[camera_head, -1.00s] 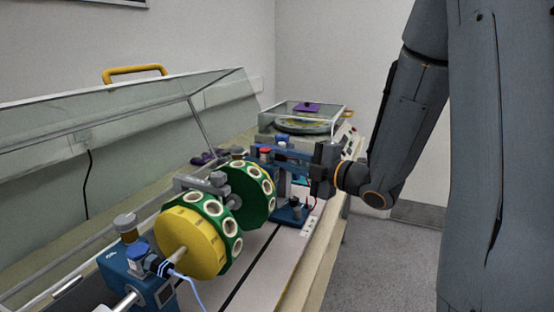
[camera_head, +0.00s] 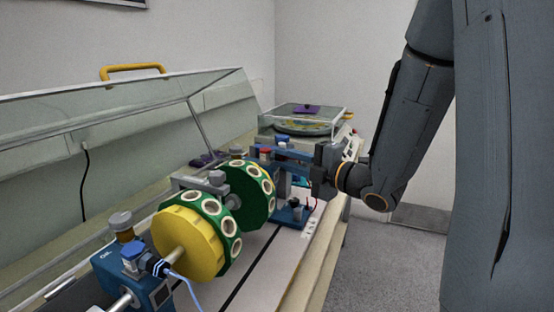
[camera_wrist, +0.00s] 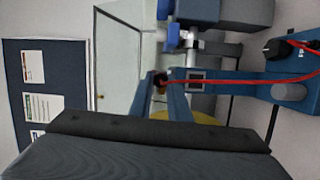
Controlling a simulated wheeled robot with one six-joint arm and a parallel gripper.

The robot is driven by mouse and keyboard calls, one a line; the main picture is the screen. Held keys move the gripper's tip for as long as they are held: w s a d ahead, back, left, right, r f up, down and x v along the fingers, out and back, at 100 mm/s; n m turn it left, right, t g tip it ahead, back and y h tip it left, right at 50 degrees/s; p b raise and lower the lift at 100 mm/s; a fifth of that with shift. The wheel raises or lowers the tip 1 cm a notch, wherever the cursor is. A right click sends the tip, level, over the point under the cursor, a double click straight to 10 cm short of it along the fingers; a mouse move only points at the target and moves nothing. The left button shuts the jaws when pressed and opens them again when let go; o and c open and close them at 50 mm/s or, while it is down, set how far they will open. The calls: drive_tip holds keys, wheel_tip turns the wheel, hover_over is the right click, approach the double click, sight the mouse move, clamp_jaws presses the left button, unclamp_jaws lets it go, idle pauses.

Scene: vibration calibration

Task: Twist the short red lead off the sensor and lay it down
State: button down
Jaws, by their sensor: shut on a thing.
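My gripper (camera_wrist: 160,82) is shut on the dark end of the short red lead (camera_wrist: 235,82) in the wrist view. The lead runs right from my fingertips along a blue bar, towards a blue base with a black knob (camera_wrist: 276,49). The sensor is not clearly made out at my fingertips, so I cannot tell whether the lead's end is still joined to it. In the head view my gripper (camera_head: 272,152) reaches left over the far end of the rotor rig, its fingers partly hidden among the rig's blue parts.
The rig's yellow disc (camera_head: 188,245) and green discs with pale holes (camera_head: 258,190) stand close to the left. A raised clear cover (camera_head: 120,130) leans behind them. A clear-lidded box (camera_head: 305,118) stands beyond. The pale bench strip (camera_head: 285,255) in front is clear.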

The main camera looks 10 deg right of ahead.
drive_tip(key=shift+f+n+t+y+b, duration=0.1)
drive_tip(key=shift+n+t+y+b, duration=0.4)
drive_tip(key=shift+n+b, duration=3.15)
idle(2.9)
drive_tip(key=shift+s+d+m+b, duration=0.15)
drive_tip(key=shift+d+m+b, duration=0.1)
drive_tip(key=shift+m+b, duration=0.5)
drive_tip(key=shift+s+d+m+b, duration=0.2)
drive_tip(key=shift+m+b, duration=0.3)
drive_tip(key=shift+b, duration=0.3)
